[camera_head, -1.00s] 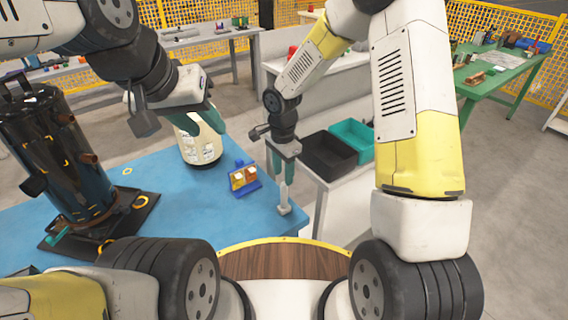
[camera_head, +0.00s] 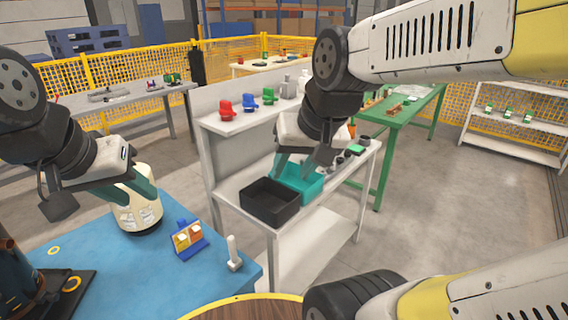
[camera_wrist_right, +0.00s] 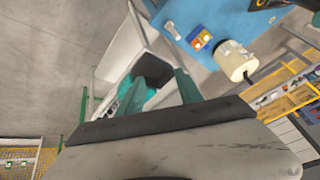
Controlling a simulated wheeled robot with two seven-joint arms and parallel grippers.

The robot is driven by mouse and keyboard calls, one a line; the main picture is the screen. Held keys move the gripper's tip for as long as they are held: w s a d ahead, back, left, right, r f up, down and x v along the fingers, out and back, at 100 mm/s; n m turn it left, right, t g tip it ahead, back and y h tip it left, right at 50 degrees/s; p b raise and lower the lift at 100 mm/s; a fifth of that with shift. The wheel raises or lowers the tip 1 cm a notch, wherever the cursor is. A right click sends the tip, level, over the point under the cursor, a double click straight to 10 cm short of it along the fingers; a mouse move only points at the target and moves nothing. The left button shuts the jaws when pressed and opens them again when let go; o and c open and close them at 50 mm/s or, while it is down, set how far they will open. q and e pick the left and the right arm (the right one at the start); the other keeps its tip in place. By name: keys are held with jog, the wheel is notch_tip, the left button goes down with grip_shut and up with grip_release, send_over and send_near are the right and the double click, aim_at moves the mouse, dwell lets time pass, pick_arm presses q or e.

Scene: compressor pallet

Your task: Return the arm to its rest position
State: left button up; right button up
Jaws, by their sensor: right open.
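My right gripper (camera_head: 298,168) is open and empty, pointing down in front of the teal bin (camera_head: 308,188) in the head view. Its two spread teal fingers also show in the right wrist view (camera_wrist_right: 160,95). A small white upright part (camera_head: 233,254) stands on the blue table (camera_head: 130,260) near its right edge, clear of both grippers. My left gripper (camera_head: 135,190) is at the left, with its teal fingers by the cream cylinder (camera_head: 140,215). Its fingers overlap the cylinder in the picture, so its opening and any contact are unclear.
A black bin (camera_head: 268,203) sits beside the teal bin on a white bench (camera_head: 315,225). Red, blue and green parts stand on its raised shelf. A small block with orange and blue faces (camera_head: 187,238) is on the blue table. A green table (camera_head: 400,125) stands behind.

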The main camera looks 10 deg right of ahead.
jog(key=shift+s+d+r+n+t, duration=0.1)
jog(key=shift+s+r+n+t, duration=0.15)
jog(key=shift+s, duration=0.35)
jog(key=shift+s+r+n+t, duration=0.15)
jog(key=shift+s+n, duration=0.2)
jog(key=shift+s, duration=0.2)
dwell(0.4)
